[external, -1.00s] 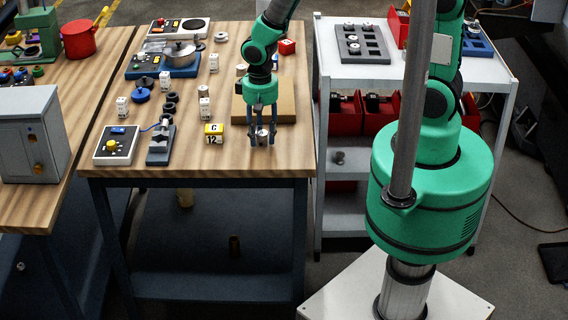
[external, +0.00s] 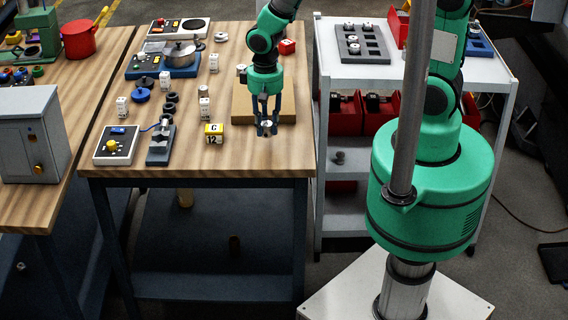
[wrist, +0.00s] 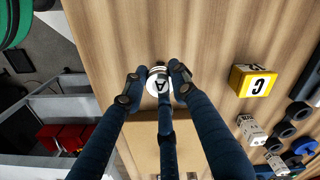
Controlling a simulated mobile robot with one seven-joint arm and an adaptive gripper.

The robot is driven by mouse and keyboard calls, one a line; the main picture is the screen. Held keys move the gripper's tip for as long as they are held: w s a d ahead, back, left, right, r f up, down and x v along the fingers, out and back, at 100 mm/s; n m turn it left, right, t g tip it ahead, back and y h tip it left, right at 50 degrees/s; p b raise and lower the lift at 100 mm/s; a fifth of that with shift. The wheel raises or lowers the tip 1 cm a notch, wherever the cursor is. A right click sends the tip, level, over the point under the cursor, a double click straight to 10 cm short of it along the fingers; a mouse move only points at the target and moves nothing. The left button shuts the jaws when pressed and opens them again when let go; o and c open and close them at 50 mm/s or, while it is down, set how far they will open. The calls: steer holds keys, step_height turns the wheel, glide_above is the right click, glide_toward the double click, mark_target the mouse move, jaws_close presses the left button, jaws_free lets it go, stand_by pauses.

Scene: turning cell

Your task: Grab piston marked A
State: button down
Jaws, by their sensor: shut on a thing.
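The piston marked A (wrist: 158,82) is a short, pale metal cylinder with a black letter A on its top. In the wrist view it sits between the fingertips of my gripper (wrist: 156,88), which is shut on it. In the external view the piston (external: 267,129) shows between the fingers of my gripper (external: 267,127), above the front right part of the wooden table (external: 200,172). The piston's lower part is partly hidden by the fingers. It appears raised a little off the table top.
A yellow and white block marked C and 12 (external: 214,133) stands left of my gripper. A cardboard-coloured board (external: 285,108) lies just behind it. A white cart (external: 350,72) with red bins is at the right.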

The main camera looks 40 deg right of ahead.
steer(key=s+d, duration=0.1)
steer(key=s, duration=0.3)
steer(key=s+d+r, duration=0.1)
steer(key=s+d, duration=0.1)
steer(key=s, duration=0.3)
steer(key=s+d+p, duration=0.1)
steer(key=s+d, duration=0.1)
steer(key=s, duration=0.2)
steer(key=shift+s+d+r, duration=0.15)
steer(key=shift+r, duration=0.05)
